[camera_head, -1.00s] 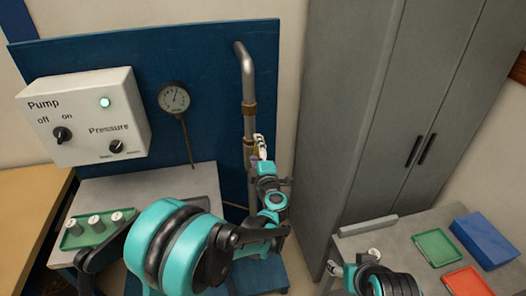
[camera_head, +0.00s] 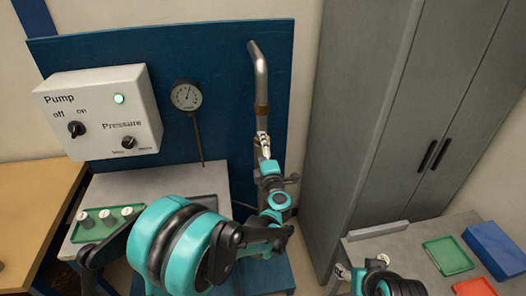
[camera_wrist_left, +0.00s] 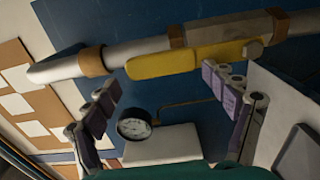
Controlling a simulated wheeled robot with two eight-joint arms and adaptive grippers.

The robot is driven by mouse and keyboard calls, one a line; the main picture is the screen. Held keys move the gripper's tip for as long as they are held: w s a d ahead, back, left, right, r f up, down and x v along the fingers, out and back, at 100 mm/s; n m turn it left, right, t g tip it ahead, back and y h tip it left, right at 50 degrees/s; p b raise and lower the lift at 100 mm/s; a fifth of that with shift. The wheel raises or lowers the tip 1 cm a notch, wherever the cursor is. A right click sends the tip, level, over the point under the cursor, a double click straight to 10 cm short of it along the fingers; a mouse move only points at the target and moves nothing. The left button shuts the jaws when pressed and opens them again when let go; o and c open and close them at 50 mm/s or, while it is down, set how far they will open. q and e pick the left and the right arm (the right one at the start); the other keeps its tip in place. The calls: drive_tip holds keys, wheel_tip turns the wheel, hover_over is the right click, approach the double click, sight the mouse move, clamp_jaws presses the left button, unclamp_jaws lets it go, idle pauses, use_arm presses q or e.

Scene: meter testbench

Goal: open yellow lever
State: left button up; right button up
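The yellow lever (camera_wrist_left: 180,62) lies along the metal pipe (camera_wrist_left: 140,50) in the left wrist view, with its round pivot end at the right. In the head view the lever is largely hidden by my left gripper (camera_head: 264,148), which is at the pipe (camera_head: 261,85) below its brown collar. In the left wrist view, my left gripper (camera_wrist_left: 160,84) has its fingers spread apart, with the lever just beyond the tips. The right fingertip is close to the lever; contact cannot be told. My right gripper (camera_head: 362,268) is low at the right, its tips apart and empty.
A pump box (camera_head: 100,112) with knobs and a lit green light hangs on the blue panel (camera_head: 215,60), beside a gauge (camera_head: 186,95). A grey cabinet (camera_head: 385,110) stands right of the pipe. A side table (camera_head: 405,250) holds green, red and blue trays.

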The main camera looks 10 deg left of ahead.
use_arm(q)
drive_tip(key=v, duration=1.2)
idle(0.4)
